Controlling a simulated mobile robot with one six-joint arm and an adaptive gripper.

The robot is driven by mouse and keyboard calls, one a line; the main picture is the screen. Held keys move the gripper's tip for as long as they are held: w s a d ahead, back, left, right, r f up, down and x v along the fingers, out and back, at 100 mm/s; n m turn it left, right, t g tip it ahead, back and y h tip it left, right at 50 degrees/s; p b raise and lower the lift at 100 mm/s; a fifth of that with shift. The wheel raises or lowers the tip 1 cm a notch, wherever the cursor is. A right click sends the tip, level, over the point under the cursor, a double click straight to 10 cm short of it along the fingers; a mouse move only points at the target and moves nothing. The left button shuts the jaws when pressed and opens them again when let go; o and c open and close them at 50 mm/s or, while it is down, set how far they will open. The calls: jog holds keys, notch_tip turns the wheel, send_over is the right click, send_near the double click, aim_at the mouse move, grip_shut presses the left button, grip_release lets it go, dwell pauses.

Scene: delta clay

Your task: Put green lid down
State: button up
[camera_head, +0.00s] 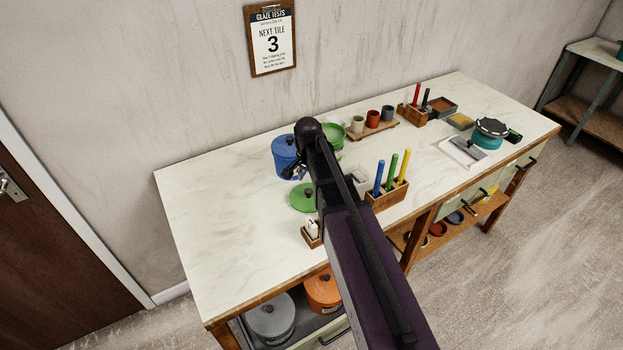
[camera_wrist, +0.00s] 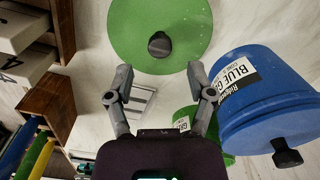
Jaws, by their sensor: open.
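The green lid (camera_head: 302,198) lies on the pale worktop in front of the blue bucket, its dark knob up. In the wrist view the green lid (camera_wrist: 130,25) lies just beyond my fingertips, with the knob (camera_wrist: 159,45) in line with the gap between them. My gripper (camera_wrist: 159,72) is open and empty, with its fingers apart from the knob. In the head view my gripper (camera_head: 293,171) is partly hidden by my arm. A green bucket (camera_head: 334,134) stands behind my arm; in the wrist view only part of it (camera_wrist: 188,122) shows.
The blue lidded bucket (camera_head: 285,158) stands close to my gripper, at right in the wrist view (camera_wrist: 245,100). A wooden holder with coloured sticks (camera_head: 386,195) and a small wooden box (camera_head: 311,236) are near the front edge. The worktop's left end (camera_head: 205,210) is clear.

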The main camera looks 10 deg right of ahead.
aim_at(309, 193)
notch_tip(309, 193, up, 7)
jog(key=p, duration=0.6)
jog(key=shift+r, duration=0.1)
dwell(0.6)
jog(key=s+n, duration=0.3)
jog(key=s, duration=0.2)
jog(key=s+n, duration=0.3)
jog(key=s, duration=0.2)
jog(key=s+d+n, duration=0.1)
jog(key=s+n, duration=0.2)
jog(key=s, duration=0.2)
jog(key=shift+s, duration=0.2)
jog(key=shift+s+n, duration=0.4)
jog(key=shift+s, duration=0.05)
